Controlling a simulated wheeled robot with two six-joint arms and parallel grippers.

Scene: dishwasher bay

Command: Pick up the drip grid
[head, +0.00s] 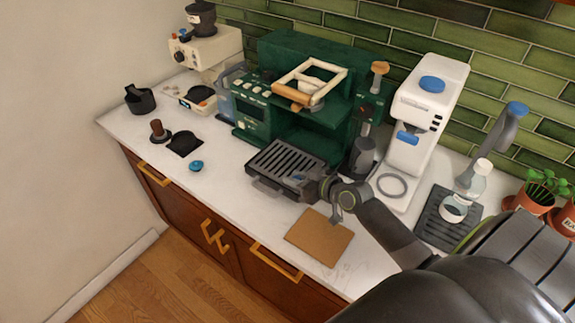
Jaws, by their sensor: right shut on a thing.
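The drip grid (284,163) is a dark slatted rectangle at the front foot of the green coffee machine (262,110). My right gripper (316,187) is at the grid's right front corner and is shut on it. The gripper and wrist cover that corner. A dark tray edge shows just below the grid's front side; I cannot tell whether the grid still touches it. My left gripper is not in view.
A brown mat (319,237) lies on the white counter in front. A white machine (428,115) and a sink-side black mat with a bottle (466,192) are at right. A blue round thing (196,165) and tamper (158,131) are left. The counter's front edge is close.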

